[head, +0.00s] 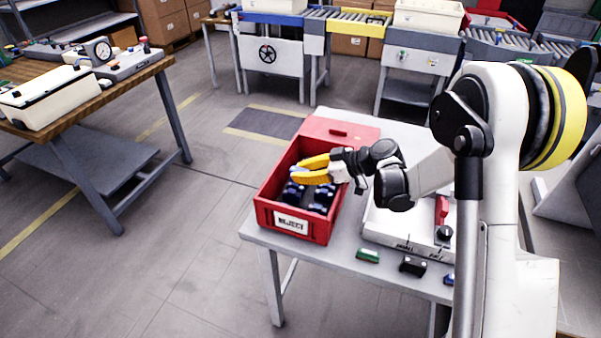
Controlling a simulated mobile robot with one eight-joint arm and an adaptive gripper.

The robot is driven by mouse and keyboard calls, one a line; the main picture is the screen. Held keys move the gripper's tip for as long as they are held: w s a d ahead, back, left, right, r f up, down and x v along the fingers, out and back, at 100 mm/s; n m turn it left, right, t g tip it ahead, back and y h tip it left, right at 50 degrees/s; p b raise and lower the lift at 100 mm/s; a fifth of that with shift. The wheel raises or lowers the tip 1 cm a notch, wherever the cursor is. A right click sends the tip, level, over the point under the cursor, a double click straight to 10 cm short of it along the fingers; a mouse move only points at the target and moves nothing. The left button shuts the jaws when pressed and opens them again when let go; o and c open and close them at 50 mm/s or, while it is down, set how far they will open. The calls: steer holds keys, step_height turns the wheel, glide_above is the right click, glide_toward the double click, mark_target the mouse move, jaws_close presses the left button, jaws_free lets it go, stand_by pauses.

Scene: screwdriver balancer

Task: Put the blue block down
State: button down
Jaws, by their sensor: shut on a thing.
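My gripper (298,171), with yellow fingers, is over the open red bin (316,232) labelled "REJECT" on the grey table. It points left, and its fingers are shut on a small block at their tips. Only a little of this block shows, so its colour is hard to make out. Several dark blue blocks (320,199) lie inside the bin, below the gripper. Whether the held block touches them or the bin wall cannot be told.
A green block (368,256), a black block (413,266) and a partly hidden blue block (448,280) lie along the table's front. A white device (400,232) with a red part stands right of the bin. A wooden workbench (150,68) stands left, across clear floor.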

steer(key=shift+f, duration=0.4)
steer(key=c, duration=1.4)
jaws_free()
steer(key=shift+o, duration=0.2)
